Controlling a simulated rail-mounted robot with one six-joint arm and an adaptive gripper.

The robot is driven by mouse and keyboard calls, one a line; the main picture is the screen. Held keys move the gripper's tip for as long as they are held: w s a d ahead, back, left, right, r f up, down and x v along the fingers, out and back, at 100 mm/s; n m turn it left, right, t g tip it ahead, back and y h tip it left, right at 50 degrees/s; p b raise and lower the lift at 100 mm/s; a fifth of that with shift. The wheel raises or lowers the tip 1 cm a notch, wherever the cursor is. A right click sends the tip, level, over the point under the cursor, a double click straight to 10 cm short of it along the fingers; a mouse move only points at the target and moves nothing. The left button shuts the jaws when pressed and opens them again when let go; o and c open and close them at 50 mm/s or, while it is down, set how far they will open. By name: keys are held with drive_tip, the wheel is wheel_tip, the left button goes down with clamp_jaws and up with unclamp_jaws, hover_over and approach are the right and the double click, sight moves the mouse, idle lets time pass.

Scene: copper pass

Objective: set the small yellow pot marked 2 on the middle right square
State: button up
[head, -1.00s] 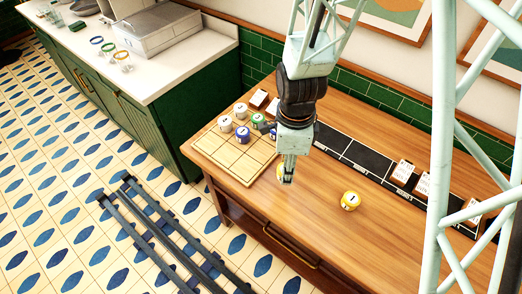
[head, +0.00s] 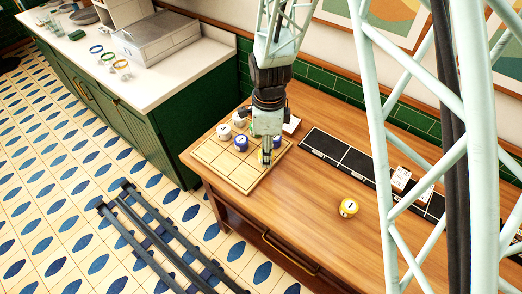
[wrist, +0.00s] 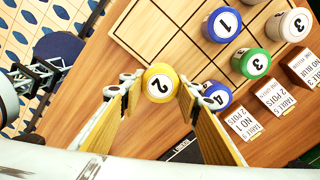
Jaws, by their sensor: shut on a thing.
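The small yellow pot marked 2 (wrist: 158,86) is between my gripper's two fingers in the wrist view, number upward. My gripper (wrist: 160,96) is shut on it. In the head view my gripper (head: 265,158) is above the right part of the wooden grid board (head: 215,156). In the wrist view the board (wrist: 150,27) lies beyond the pot, whose outline overlaps the board's edge. Whether the pot touches the board, I cannot tell. The middle right square is hard to make out behind my gripper.
A blue pot marked 1 (wrist: 226,22), a green pot marked 3 (wrist: 251,63), a white pot marked 3 (wrist: 291,25) and a blue pot marked 4 (wrist: 214,95), close beside my right finger, stand nearby.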

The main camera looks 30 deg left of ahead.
drive_tip(key=shift+w+a+f, duration=0.1)
drive_tip(key=shift+w+a, duration=0.35)
drive_tip(key=shift+a, duration=0.35)
drive_tip(key=shift+w+a+f, duration=0.1)
drive_tip(key=shift+w+a, duration=0.3)
drive_tip(key=shift+a, duration=0.4)
drive_tip(key=shift+w+a, duration=0.1)
drive_tip(key=shift+a, duration=0.1)
drive_tip(key=shift+w+a+f, duration=0.1)
drive_tip(key=shift+a, duration=0.1)
drive_tip(key=shift+f+p, duration=0.35)
drive_tip(key=shift+f, duration=1.3)
drive_tip(key=shift+f, duration=0.15)
drive_tip(key=o, duration=0.9)
